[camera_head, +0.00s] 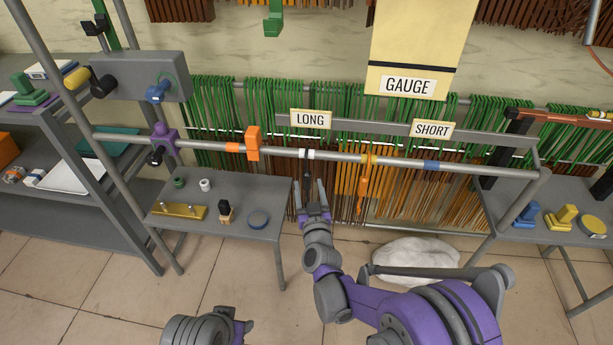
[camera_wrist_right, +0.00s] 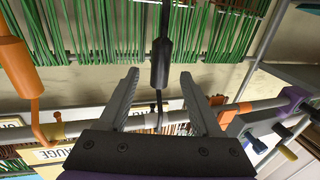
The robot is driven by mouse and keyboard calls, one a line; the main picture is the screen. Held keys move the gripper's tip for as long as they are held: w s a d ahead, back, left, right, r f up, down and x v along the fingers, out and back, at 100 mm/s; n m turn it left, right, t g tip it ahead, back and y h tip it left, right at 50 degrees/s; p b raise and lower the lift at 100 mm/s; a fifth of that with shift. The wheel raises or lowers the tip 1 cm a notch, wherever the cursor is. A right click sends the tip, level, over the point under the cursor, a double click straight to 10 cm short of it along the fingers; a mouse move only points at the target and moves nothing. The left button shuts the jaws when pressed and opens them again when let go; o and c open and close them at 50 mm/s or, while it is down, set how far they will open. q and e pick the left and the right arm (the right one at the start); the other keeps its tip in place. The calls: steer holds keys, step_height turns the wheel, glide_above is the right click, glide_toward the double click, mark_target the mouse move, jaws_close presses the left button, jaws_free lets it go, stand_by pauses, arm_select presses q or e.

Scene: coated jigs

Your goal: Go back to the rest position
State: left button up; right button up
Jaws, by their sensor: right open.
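My right gripper (camera_head: 311,187) is at the rail in the middle of the head view, its fingers pointing up and apart. In the right wrist view the open gripper (camera_wrist_right: 160,78) has a black hanging jig (camera_wrist_right: 161,62) in line with the gap between its fingers. No finger visibly presses on the jig. In the head view the black jig (camera_head: 308,178) hangs under a white band on the rail (camera_head: 335,157). A grey and purple part of my left arm shows at the bottom edge; its finger opening is not clear.
An orange jig (camera_head: 362,190) hangs to the right of the black one; it is close at left in the wrist view (camera_wrist_right: 18,65). An orange block (camera_head: 253,143) sits on the rail. A small table (camera_head: 190,228) with parts stands at left, another table (camera_head: 515,226) at right.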

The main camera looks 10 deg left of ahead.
steer(key=s+d+f+m+g+h, duration=0.1)
steer(key=s+d+g, duration=0.3)
steer(key=s+d, duration=0.6)
steer(key=s+d+f+m+g+h, duration=0.15)
steer(key=s+d+g, duration=0.4)
steer(key=s, duration=0.85)
steer(key=s+d+f+g+h, duration=0.1)
steer(key=s+d+g+h, duration=0.15)
steer(key=s+d, duration=0.85)
arm_select(q)
step_height(320, 180, up, 16)
steer(key=w+p, duration=0.2)
steer(key=p, duration=1.2)
steer(key=shift+f+t, duration=0.15)
steer(key=shift+t, duration=0.15)
arm_select(e)
step_height(320, 180, up, 16)
steer(key=a, duration=0.2)
steer(key=shift+w+a+y, duration=0.15)
steer(key=shift+w+y, duration=0.15)
steer(key=shift+w, duration=0.15)
arm_select(q)
steer(key=shift+s, duration=0.1)
arm_select(e)
steer(key=shift+s+f, duration=0.1)
steer(key=shift+s, duration=0.1)
steer(key=shift+w, duration=0.1)
